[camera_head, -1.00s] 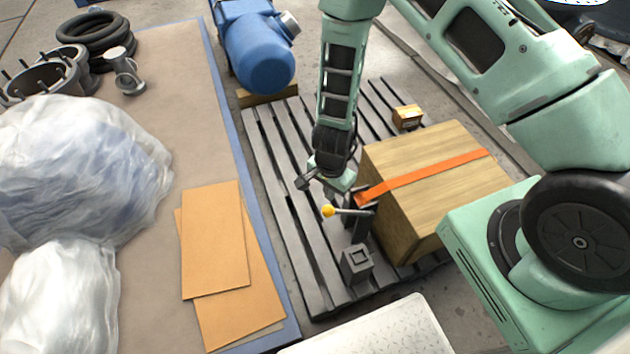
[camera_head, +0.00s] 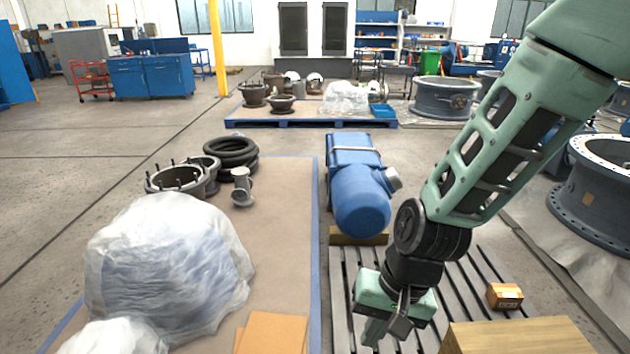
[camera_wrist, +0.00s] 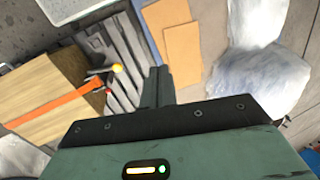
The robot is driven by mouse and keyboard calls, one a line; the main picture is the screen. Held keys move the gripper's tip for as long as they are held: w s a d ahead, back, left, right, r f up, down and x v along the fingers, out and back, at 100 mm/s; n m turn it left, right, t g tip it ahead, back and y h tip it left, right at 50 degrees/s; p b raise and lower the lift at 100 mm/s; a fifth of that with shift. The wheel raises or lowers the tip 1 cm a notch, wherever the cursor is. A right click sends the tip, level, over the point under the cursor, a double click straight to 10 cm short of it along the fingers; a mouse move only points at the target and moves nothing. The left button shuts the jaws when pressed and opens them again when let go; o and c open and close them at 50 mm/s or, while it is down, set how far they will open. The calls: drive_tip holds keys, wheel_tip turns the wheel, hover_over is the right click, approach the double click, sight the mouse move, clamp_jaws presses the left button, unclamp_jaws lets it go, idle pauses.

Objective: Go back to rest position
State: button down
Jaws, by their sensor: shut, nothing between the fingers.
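My gripper (camera_head: 374,330) hangs at the lower right of the head view, below my green arm and above the slatted grey pallet (camera_head: 345,290). It is shut and holds nothing. In the wrist view my gripper's dark fingers (camera_wrist: 158,88) are together, with open space around them. A lever with a yellow knob (camera_wrist: 117,68) shows there beside the wooden crate (camera_wrist: 45,90) with its orange strap (camera_wrist: 55,107). The gripper is apart from both. In the head view only the crate's top (camera_head: 520,338) shows at the bottom edge.
A blue motor (camera_head: 362,205) stands just beyond my gripper. A plastic-wrapped bundle (camera_head: 165,265) and cardboard sheets (camera_head: 272,333) lie on the left mat. A large flanged ring (camera_head: 600,190) stands far right.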

drive_tip(key=s+d+r+n+h+p, duration=0.1)
drive_tip(key=s+d+r+n+h, duration=0.1)
drive_tip(key=s+d+r+n, duration=0.3)
drive_tip(key=s+r+n, duration=0.3)
drive_tip(key=s+r, duration=0.4)
drive_tip(key=shift+r+n+t+h, duration=0.3)
drive_tip(key=shift+n, duration=0.1)
